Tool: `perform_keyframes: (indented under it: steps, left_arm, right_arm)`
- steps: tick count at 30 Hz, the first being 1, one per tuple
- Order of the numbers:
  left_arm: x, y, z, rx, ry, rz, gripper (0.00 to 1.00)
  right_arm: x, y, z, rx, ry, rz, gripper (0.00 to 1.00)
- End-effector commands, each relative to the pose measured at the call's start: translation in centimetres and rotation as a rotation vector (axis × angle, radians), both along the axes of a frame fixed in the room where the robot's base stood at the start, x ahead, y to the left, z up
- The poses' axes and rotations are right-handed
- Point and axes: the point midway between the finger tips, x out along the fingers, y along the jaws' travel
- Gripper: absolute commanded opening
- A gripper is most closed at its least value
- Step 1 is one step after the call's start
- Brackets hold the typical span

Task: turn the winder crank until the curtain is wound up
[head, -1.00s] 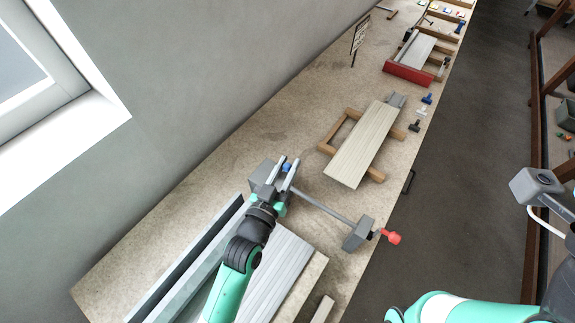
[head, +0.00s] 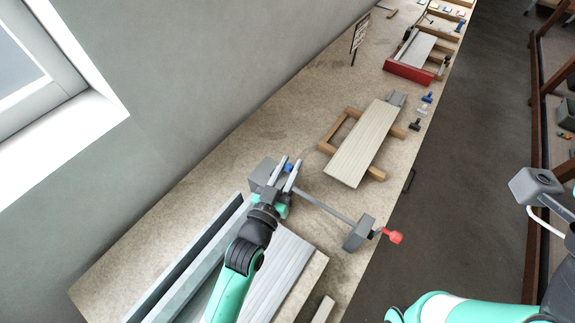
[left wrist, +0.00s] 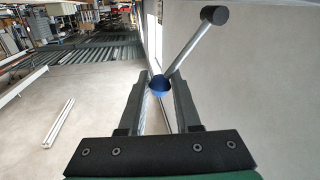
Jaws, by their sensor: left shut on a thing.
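The winder lies across the bench in the head view, with a grey block (head: 359,233) at its right end, a thin grey shaft (head: 322,208) and another grey block (head: 260,174) at its left end. A red knob (head: 395,237) sticks out at the right. My left gripper (head: 291,161) is shut on the blue crank knob (head: 289,168) by the left block. The knob also shows between the fingers in the left wrist view (left wrist: 160,84), near a silver rod with a dark end (left wrist: 214,16). The pale slatted curtain (head: 285,262) lies flat below the shaft. My right gripper is out of frame.
A pale board on a wooden frame (head: 362,145) lies further along the bench. A red-edged unit (head: 408,72) and a small sign (head: 359,34) stand beyond it. The wall is at the left, and the bench edge with dark floor at the right.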

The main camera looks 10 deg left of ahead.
Motion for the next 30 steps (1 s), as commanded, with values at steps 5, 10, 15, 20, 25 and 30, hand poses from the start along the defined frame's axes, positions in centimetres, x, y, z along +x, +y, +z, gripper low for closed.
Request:
perform_keyframes:
  steps: [5, 10, 15, 20, 25, 30]
  left_arm:
    - [-0.4, -0.8, -1.2, 0.1, -0.053, -0.002, 0.0]
    - [-0.8, -1.4, -2.1, 0.212, -0.114, -0.002, 0.0]
    - [-1.1, -1.9, -2.8, 0.319, -0.172, -0.001, 0.0]
    - [-1.3, -2.3, -3.3, 0.367, -0.196, -0.003, 0.0]
    - [-1.4, -2.5, -3.7, 0.365, -0.192, -0.003, 0.0]
    - [-1.4, -2.5, -4.0, 0.363, -0.188, -0.003, 0.0]
  right_arm:
    - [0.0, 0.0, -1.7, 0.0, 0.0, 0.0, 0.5]
    - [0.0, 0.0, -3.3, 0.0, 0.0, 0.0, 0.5]
    - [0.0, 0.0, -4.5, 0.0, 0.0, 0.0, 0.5]
    - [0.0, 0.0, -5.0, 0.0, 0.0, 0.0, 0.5]
    - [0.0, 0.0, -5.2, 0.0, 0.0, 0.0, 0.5]
    - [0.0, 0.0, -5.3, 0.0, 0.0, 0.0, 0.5]
